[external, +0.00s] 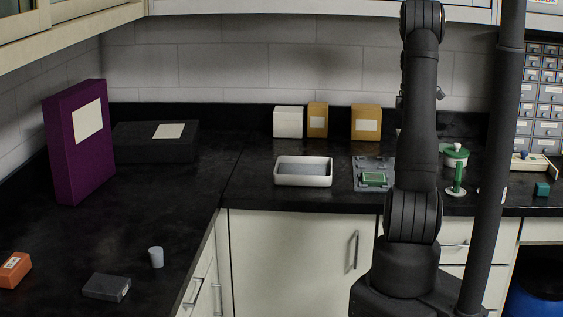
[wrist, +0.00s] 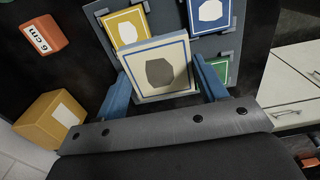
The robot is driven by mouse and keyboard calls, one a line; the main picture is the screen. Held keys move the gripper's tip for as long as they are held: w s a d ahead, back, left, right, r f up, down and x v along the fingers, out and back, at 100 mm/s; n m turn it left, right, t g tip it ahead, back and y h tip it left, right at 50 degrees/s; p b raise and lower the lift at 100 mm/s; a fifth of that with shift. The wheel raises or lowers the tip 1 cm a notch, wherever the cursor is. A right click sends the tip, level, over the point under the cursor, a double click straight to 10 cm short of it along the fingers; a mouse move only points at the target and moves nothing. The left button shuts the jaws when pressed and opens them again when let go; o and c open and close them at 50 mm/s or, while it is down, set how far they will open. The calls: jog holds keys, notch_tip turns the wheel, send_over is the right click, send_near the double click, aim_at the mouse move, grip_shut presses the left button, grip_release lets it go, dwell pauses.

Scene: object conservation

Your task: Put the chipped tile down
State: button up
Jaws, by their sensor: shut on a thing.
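In the wrist view my gripper (wrist: 161,78) has its blue fingers on either side of a square cream tile (wrist: 184,74), shut on it. The tile has a blue border and a dark, irregular patch in its middle; I take it for the chipped tile. It is over or against a grey board (wrist: 166,18); I cannot tell whether they touch. The board bears a yellow-edged tile (wrist: 127,28), a blue-edged tile (wrist: 209,14) and a partly hidden green-edged tile (wrist: 220,68). In the external view my arm hides the gripper and held tile; the grey board (external: 365,163) shows beside the arm.
A white tray (external: 303,182) stands left of the board. Boxes line the back wall. An orange block (wrist: 43,34) and yellow box (wrist: 50,117) show at the wrist view's left. The left counter has free room.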

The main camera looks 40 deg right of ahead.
jog(key=w+a+n, duration=0.3)
jog(key=w+a, duration=0.4)
jog(key=a, duration=0.5)
jog(key=w+a+n, duration=0.4)
jog(key=w+a, duration=0.2)
jog(key=a, duration=0.6)
jog(key=w+a+n, duration=0.3)
jog(key=w+a, duration=0.4)
jog(key=a, duration=0.5)
jog(key=n, duration=0.8)
send_over(156, 237)
notch_tip(156, 237, down, 7)
jog(key=shift+d+f, duration=0.1)
jog(key=shift+d, duration=0.05)
jog(key=shift+s+a+f, duration=0.1)
jog(key=shift+a, duration=0.1)
jog(key=shift+f, duration=1.95)
jog(key=shift+f, duration=0.1)
